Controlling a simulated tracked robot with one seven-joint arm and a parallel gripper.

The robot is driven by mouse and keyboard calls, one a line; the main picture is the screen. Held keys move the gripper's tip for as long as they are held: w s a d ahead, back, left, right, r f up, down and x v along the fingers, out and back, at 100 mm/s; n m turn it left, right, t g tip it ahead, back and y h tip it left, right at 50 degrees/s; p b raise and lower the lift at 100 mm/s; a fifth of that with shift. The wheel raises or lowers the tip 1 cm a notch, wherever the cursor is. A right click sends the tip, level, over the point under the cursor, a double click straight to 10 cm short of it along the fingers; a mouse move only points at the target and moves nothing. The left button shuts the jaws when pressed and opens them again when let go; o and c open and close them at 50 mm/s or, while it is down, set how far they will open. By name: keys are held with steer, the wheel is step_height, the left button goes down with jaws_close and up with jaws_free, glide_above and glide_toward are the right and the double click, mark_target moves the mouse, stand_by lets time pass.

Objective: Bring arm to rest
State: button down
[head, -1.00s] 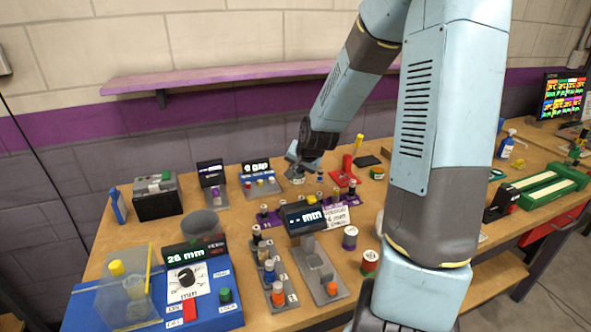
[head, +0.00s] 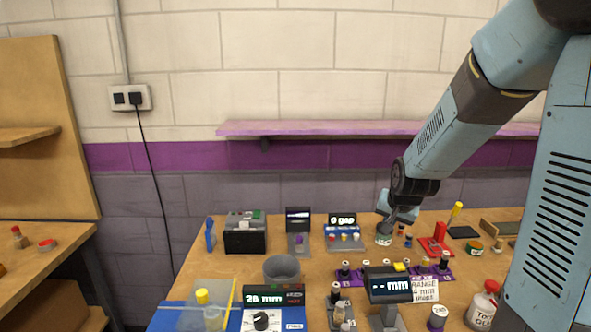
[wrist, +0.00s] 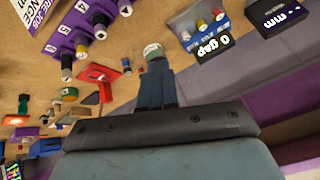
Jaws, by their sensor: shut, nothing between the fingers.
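My gripper (head: 387,226) is shut and empty at the lower end of my light blue arm, over the back right part of the wooden bench (head: 215,260). In the wrist view its fingers (wrist: 153,85) are together and point at a small pale-topped jar (wrist: 153,50). In the head view that jar (head: 384,239) stands just under the fingertips. I cannot tell whether the fingertips touch it.
The "0 gap" device (head: 343,236), the black box (head: 245,238) and the grey bowl (head: 282,268) stand left of my gripper. A red stand (head: 437,243) is to its right. The purple shelf (head: 330,128) runs along the wall behind.

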steer(key=s+r+n, duration=0.1)
steer(key=s+r, duration=0.4)
steer(key=s, duration=0.3)
steer(key=s+a+r+n, duration=0.1)
steer(key=s+r+n, duration=0.1)
steer(key=s+r, duration=0.3)
steer(key=s+a+r+n, duration=0.1)
steer(key=s+r, duration=0.4)
steer(key=s, duration=0.7)
steer(key=shift+n+g, duration=0.4)
steer(key=shift+n, duration=0.1)
steer(key=shift+s, duration=0.15)
